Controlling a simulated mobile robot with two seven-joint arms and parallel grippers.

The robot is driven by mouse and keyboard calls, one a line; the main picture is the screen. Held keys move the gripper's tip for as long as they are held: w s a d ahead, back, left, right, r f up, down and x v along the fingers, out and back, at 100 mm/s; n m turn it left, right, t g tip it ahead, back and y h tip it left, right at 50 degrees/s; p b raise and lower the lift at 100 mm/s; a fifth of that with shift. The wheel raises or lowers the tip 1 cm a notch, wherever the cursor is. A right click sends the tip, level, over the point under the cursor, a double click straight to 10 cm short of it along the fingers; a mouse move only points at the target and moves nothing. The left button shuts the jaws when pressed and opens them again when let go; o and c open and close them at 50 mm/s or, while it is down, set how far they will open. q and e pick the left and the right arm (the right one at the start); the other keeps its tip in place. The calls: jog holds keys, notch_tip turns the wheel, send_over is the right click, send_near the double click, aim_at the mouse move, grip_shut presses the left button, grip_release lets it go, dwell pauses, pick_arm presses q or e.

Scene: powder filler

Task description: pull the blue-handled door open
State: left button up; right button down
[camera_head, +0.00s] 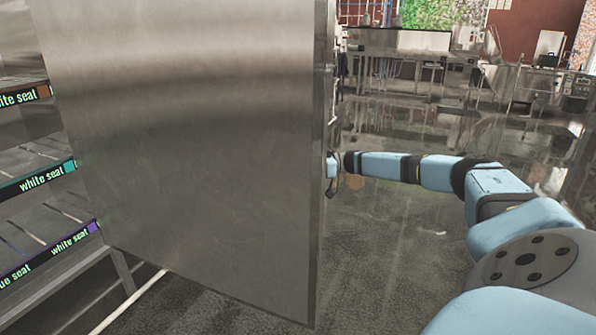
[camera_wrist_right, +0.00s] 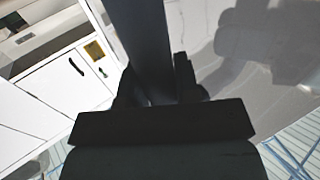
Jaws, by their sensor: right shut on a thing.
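The door (camera_head: 190,130) is a large plain steel panel that fills the middle left of the head view, standing out from the shelving at an angle. My right arm comes in from the right and reaches to the door's right edge, where the right gripper (camera_head: 333,187) is partly hidden behind the panel. In the right wrist view, the right gripper (camera_wrist_right: 157,88) is shut on a long bar, the door handle (camera_wrist_right: 145,35). The bar is in shadow there, so its blue colour does not show. My left gripper is in neither view.
A shelf rack (camera_head: 40,185) with labels reading "white seat" stands at the left, next to the door. Dark floor (camera_head: 390,260) is clear right of the door. Benches (camera_head: 400,50) stand far back. White cabinets (camera_wrist_right: 60,85) show in the wrist view.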

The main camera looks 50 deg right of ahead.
jog(key=shift+d+r, duration=0.1)
jog(key=c, duration=1.2)
grip_release()
jog(key=o, duration=0.4)
jog(key=shift+s, duration=0.1)
jog(key=shift+c, duration=0.2)
jog(key=b+v, duration=0.3)
jog(key=v, duration=1)
jog(key=shift+s+d, duration=0.2)
jog(key=shift+s, duration=0.05)
